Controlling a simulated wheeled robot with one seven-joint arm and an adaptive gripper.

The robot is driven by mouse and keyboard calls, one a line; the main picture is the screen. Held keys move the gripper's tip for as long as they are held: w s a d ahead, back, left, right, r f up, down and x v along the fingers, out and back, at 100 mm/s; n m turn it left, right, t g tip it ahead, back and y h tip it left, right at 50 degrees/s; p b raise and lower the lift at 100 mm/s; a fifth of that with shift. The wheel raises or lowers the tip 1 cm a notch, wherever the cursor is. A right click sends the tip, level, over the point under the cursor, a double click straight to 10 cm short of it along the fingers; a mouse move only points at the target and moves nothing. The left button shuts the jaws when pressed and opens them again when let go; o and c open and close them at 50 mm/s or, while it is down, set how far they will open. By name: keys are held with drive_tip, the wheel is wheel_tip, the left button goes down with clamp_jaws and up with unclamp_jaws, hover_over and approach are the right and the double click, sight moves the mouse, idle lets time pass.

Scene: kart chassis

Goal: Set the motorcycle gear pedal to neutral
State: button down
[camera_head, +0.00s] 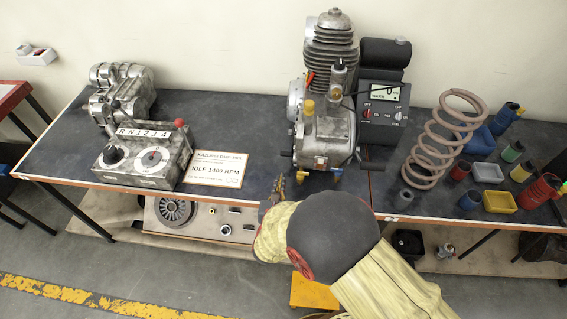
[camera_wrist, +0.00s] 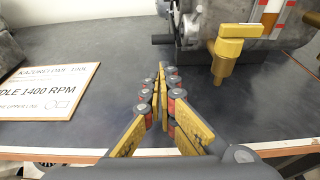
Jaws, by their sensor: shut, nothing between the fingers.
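The metal gear unit (camera_head: 140,157) stands at the left of the bench. It has an R N 1 2 3 4 strip (camera_head: 143,133), round dials and a red-knobbed lever (camera_head: 180,123). I cannot tell for sure which part is the gear pedal, or its setting. A small engine (camera_head: 328,130) stands mid-bench, with a dark bar (camera_head: 286,153) low on its left side; the bar also shows in the wrist view (camera_wrist: 163,39). My gripper (camera_head: 279,182) is shut and empty at the front of the bench, below and left of the engine. Its fingertips (camera_wrist: 162,68) meet short of the bar.
A yellow tap (camera_wrist: 224,60) juts from the engine, right of my fingers. An "IDLE 1400 RPM" sign (camera_head: 216,170) lies left of my gripper. A tester with a screen (camera_head: 383,105), a coil spring (camera_head: 440,140) and several coloured containers stand to the right. Bare bench lies around my fingers.

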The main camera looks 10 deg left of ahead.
sight(283, 170)
drive_tip(key=shift+w, duration=0.1)
drive_tip(key=b+x, duration=0.3)
drive_tip(key=x, duration=0.7)
drive_tip(key=r+p, duration=0.1)
drive_tip(key=p, duration=0.1)
drive_tip(key=r+g+p, duration=0.1)
drive_tip(key=p, duration=0.1)
drive_tip(key=r+g+p, duration=0.1)
drive_tip(key=r+p, duration=0.1)
drive_tip(key=shift+s, duration=0.3)
drive_tip(key=shift+r+g+p, duration=0.4)
drive_tip(key=shift+r+p, duration=0.2)
drive_tip(key=shift+r, duration=0.4)
drive_tip(key=shift+a+r, duration=0.1)
drive_tip(key=shift+r, duration=0.05)
